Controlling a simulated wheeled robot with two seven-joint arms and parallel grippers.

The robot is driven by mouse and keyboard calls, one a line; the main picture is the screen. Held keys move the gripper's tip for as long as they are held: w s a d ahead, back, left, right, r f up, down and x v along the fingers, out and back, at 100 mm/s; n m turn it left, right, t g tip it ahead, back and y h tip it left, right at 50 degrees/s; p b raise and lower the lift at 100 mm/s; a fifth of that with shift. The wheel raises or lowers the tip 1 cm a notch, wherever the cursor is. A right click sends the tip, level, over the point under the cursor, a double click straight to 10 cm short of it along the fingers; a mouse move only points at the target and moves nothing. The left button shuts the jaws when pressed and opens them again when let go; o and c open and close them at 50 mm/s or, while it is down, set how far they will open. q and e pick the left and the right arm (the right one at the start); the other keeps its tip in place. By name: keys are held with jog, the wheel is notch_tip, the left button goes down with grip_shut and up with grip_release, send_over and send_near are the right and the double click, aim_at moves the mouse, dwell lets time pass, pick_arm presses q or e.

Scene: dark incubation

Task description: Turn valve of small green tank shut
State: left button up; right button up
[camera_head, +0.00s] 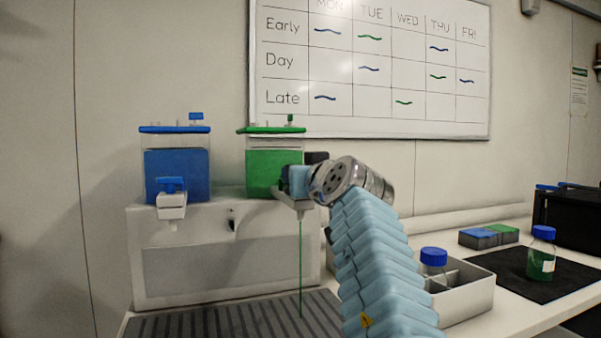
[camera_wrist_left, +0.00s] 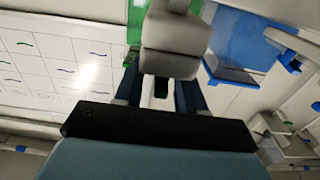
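The small green tank (camera_head: 270,165) stands on a white stand, right of the blue tank (camera_head: 178,175). A thin green stream (camera_head: 300,260) falls from its pale tap (camera_head: 293,203) to the grate. My left gripper (camera_head: 288,177) is at this tap and hides its valve in the head view. In the left wrist view, the tap's grey body (camera_wrist_left: 170,45) fills the upper middle. My right gripper is not in view.
The blue tank's tap (camera_head: 172,200) is left of my gripper. A ribbed dark grate (camera_head: 230,322) lies below. On the right are a white divided box (camera_head: 470,300) with a blue-capped bottle, and a green bottle (camera_head: 541,262) on a black mat (camera_head: 500,275).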

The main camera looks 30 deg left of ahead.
pick_arm(q)
grip_shut()
